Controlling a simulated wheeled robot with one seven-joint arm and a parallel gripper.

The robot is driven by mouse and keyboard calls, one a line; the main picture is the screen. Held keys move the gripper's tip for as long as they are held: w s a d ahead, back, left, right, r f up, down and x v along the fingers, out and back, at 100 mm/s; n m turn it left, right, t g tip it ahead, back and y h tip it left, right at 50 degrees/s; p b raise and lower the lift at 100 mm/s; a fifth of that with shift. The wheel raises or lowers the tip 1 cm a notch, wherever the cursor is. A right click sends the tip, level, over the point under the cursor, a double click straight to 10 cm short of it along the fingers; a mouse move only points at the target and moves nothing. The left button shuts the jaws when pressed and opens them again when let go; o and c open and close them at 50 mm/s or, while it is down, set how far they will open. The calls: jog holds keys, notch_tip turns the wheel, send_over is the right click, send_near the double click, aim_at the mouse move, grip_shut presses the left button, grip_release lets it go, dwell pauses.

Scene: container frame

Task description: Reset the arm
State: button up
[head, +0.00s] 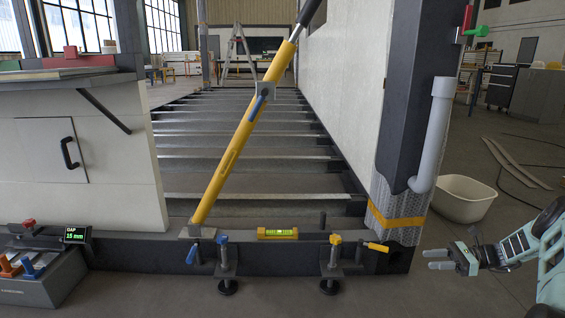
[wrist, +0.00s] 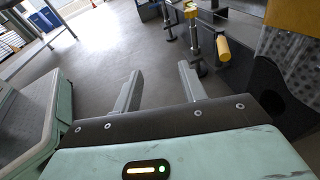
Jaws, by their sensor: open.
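My gripper (head: 438,259) is at the lower right of the head view, at the end of my pale green arm. Its two grey fingers point left, toward the corner post of the container frame (head: 300,250), and are apart from it. In the wrist view my gripper (wrist: 160,90) shows its two fingers spread with bare floor between them. The gripper is open and holds nothing.
A yellow prop (head: 235,150) leans up from the frame's front beam. Clamps (head: 333,262) and a yellow level (head: 278,233) sit on that beam. A grey pipe (head: 432,135) runs down the corner post. A cream tub (head: 463,198) stands behind my gripper.

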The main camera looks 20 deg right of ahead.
jog(key=w+a+r+n+g+h+p, duration=0.1)
jog(key=w+a+r+n+g, duration=0.25)
jog(key=a+r, duration=0.4)
jog(key=w+a+r+n+g+h+p, duration=0.1)
jog(key=w+a+r+n+g+p, duration=0.2)
jog(key=a, duration=0.8)
jog(key=w+a+r+n+g, duration=0.3)
jog(key=w+a+r+n, duration=0.1)
jog(key=a+r, duration=0.4)
jog(key=s+a+r+n+g+h+p, duration=0.1)
jog(key=s+a+r+n+h+p, duration=0.25)
jog(key=a, duration=0.65)
jog(key=s+a+r+n+g+h, duration=0.2)
jog(key=s+a+r+n, duration=0.3)
jog(key=a, duration=0.5)
jog(key=s+a+r+n+t+h+p, duration=0.1)
jog(key=s+a+r+n+h+p, duration=0.15)
jog(key=s+n, duration=0.4)
jog(key=s+a+r+n+t+h+p, duration=0.1)
jog(key=s+a+r+n, duration=0.25)
jog(key=s, duration=0.55)
jog(key=s+a+r+n+t+h+p, duration=0.2)
jog(key=s+a+r+n, duration=0.2)
jog(key=s, duration=0.3)
notch_tip(320, 180, up, 37)
jog(key=w+p, duration=0.1)
jog(key=p, duration=3.6)
jog(key=shift+d+p, duration=0.25)
jog(key=shift+p, duration=0.05)
